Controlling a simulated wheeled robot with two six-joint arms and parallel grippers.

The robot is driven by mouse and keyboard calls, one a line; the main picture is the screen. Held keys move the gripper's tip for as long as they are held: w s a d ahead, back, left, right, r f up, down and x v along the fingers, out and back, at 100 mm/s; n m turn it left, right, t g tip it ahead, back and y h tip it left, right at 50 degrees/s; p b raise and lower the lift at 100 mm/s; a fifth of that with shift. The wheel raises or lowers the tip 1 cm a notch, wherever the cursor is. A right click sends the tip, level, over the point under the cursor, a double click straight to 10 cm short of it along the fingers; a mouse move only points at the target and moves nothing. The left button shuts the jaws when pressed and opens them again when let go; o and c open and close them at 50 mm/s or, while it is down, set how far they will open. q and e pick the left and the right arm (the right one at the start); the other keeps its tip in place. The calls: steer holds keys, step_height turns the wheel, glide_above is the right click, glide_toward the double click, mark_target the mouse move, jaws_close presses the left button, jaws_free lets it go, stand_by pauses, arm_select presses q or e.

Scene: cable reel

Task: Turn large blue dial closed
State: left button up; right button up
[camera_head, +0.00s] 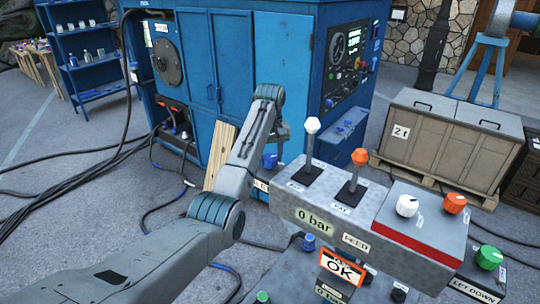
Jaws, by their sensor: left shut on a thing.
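A blue dial (270,161) shows partly at the left end of the grey control console (375,220). My left arm comes in from the lower left, rises to a bent wrist, and its gripper (281,148) points down at the blue dial. The gripper is small and partly hidden here; it is shut on the blue dial. How far the dial is turned cannot be made out. My right gripper is not in view.
The console carries a white-knobbed lever (312,126), an orange-knobbed lever (359,158), a white knob (407,205) and an orange knob (454,203) close to the right of my left gripper. A blue cabinet (240,70) stands behind. Cables (75,182) lie on the floor at left.

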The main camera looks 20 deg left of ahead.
arm_select(q)
steer(key=n, duration=0.5)
steer(key=shift+n, duration=1.2)
steer(key=o, duration=1)
steer(key=shift+r, duration=0.1)
